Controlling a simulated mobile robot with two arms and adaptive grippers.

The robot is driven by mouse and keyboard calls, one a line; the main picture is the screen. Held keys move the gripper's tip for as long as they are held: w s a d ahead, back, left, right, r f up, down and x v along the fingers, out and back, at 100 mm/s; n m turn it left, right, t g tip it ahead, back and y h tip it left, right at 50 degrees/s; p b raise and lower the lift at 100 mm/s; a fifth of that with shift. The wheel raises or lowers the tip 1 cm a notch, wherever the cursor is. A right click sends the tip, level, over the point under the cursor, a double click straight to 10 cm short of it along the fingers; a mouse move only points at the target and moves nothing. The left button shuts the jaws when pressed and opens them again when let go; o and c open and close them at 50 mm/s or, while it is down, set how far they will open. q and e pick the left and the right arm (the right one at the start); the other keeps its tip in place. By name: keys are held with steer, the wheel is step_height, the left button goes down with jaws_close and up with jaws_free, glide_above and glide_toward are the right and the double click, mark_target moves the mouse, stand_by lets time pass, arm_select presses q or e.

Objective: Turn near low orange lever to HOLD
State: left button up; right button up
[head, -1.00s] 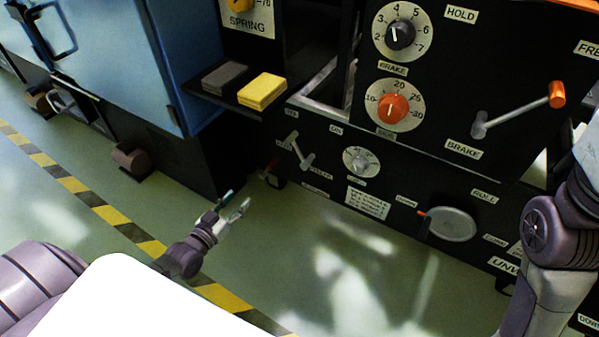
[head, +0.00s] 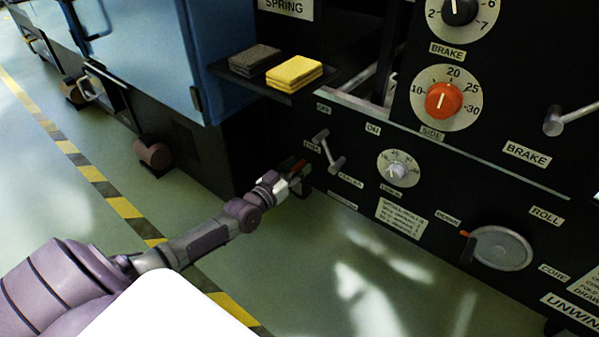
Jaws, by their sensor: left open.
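The low orange lever (head: 299,165) is at the left end of the dark lower panel, near the floor. Only a small orange-red part of it shows, and the rest is hidden by my left gripper. My left gripper (head: 292,178) is right at this lever, reaching in from the lower left. It is open, with its fingers around or beside the lever; I cannot tell which, or whether they touch it. The small labels near the lever are not readable from here. My right gripper is out of view.
A silver lever (head: 330,152) and a small dial (head: 397,169) sit just right of the gripper. A shelf above holds a yellow pad (head: 294,72) and a grey pad (head: 254,58). A round silver plate (head: 502,248) is farther right. The floor in front is clear.

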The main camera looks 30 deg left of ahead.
arm_select(q)
steer(key=shift+w, duration=0.8)
jaws_close()
